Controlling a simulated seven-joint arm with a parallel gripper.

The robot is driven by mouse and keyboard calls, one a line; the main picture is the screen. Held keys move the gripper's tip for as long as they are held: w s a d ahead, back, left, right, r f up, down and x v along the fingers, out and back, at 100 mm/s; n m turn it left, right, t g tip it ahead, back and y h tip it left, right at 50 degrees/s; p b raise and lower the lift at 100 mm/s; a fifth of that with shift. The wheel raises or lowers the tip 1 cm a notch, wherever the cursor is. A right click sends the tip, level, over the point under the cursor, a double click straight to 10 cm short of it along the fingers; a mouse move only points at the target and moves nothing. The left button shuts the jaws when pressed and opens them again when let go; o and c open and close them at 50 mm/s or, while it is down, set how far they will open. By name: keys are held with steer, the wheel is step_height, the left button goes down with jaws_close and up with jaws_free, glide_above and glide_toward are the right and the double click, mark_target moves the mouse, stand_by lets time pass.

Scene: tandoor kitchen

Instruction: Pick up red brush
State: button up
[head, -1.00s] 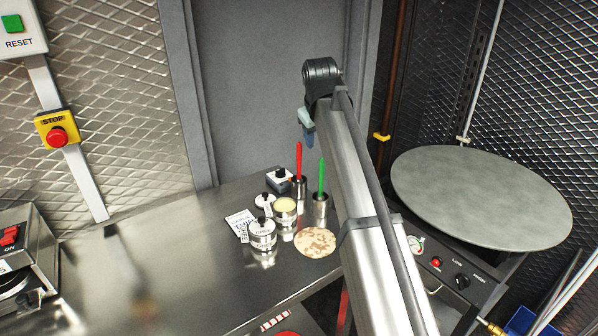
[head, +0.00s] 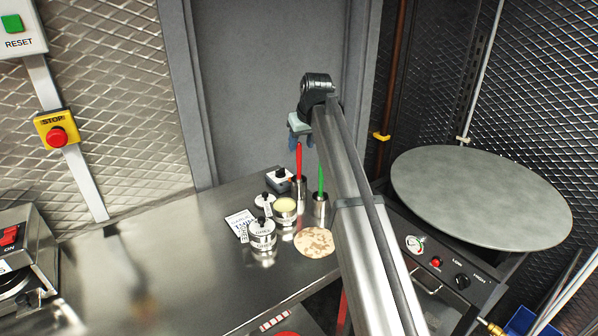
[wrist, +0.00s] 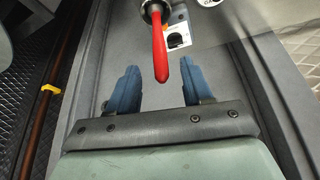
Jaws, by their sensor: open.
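The red brush (head: 298,160) stands upright in a small metal cup (head: 299,188) on the steel counter, its red handle up. In the wrist view the red handle (wrist: 159,50) comes down from the top edge, its tip just beyond the gap between the blue fingers. My gripper (head: 298,141) is open, just above and around the level of the handle's top in the head view. Its two blue fingers (wrist: 153,90) are apart with nothing between them. The brush's lower end is hidden in the cup.
A green brush (head: 321,178) stands in another metal cup (head: 319,205) just right.

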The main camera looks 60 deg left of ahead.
mark_target(300, 153)
steer(key=shift+d+x, duration=0.15)
steer(key=shift+x, duration=1.45)
steer(key=shift+d+x, duration=0.2)
steer(key=shift+x, duration=1.35)
steer(key=shift+s+f, duration=0.1)
steer(key=shift+f, duration=0.1)
jaws_close()
